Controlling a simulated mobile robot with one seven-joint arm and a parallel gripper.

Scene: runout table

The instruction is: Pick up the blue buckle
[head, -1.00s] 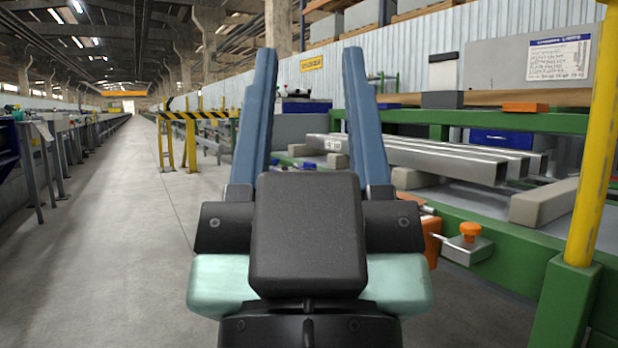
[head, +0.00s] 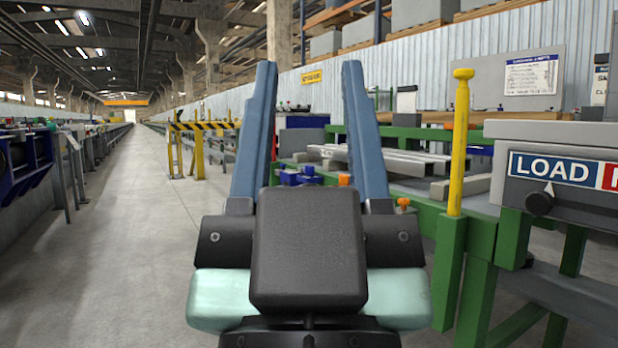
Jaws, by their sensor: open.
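My gripper (head: 308,66) is in the middle of the head view, its two long blue-grey fingers upright and spread apart. It is open, with nothing held between the fingers. Beyond it, seen through the gap low between the fingers, small dark-blue pieces (head: 297,178) show at the near left end of the green-framed table (head: 400,221). One of them may be the blue buckle, but they are too small and partly hidden by my gripper to tell. They are well apart from the fingers.
Grey metal bars (head: 385,161) lie on the table. A yellow post (head: 459,150) rises from its green frame, and a grey box marked LOAD (head: 560,170) stands at right. A striped barrier (head: 203,126) stands ahead. The concrete aisle (head: 140,230) at left is clear.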

